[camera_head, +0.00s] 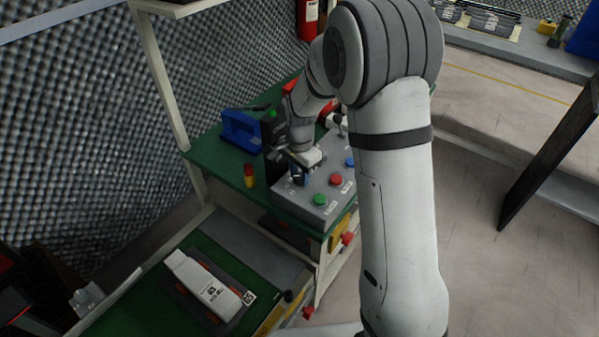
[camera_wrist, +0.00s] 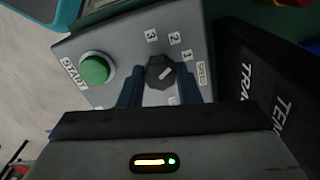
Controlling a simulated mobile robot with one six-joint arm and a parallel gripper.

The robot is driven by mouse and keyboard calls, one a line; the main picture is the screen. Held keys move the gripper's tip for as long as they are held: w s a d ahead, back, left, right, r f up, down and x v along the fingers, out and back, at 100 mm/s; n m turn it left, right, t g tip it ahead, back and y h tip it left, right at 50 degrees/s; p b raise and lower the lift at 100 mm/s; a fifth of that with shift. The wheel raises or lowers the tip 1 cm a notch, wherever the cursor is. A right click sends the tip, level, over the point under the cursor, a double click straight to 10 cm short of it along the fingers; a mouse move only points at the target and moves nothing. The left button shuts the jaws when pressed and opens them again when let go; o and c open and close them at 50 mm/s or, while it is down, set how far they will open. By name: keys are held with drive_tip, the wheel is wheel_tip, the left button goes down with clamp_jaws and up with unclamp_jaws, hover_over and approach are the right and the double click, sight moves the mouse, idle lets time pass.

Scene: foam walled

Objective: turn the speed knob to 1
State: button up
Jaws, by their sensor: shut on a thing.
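The dark speed knob (camera_wrist: 160,68) sits on the grey control box (camera_wrist: 115,45) in the wrist view. The labels 3, 2 and 1 run around its top and right, beside a SPEED label (camera_wrist: 203,73). The knob's white pointer slants to the upper right, roughly toward the 1; its exact setting is hard to tell. My gripper (camera_wrist: 159,80) has its blue fingers on both sides of the knob and is shut on it. In the head view my gripper (camera_head: 300,174) points down onto the box (camera_head: 298,203), and the knob is hidden there.
A green START button (camera_wrist: 95,70) is left of the knob. Red (camera_head: 336,180) and blue (camera_head: 350,162) buttons are also on the box. A dark lettered block (camera_wrist: 255,80) stands close on the right. A blue object (camera_head: 240,130) and a red-yellow cylinder (camera_head: 249,176) stand on the green bench.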

sight(299, 176)
drive_tip(key=m+p, duration=0.1)
drive_tip(key=m, duration=0.5)
drive_tip(key=shift+m, duration=0.3)
idle(0.5)
drive_tip(key=o, duration=1)
drive_tip(key=shift+c, duration=0.2)
wheel_tip(299, 176, up, 8)
drive_tip(key=shift+f+p, duration=0.1)
drive_tip(key=shift+p, duration=0.4)
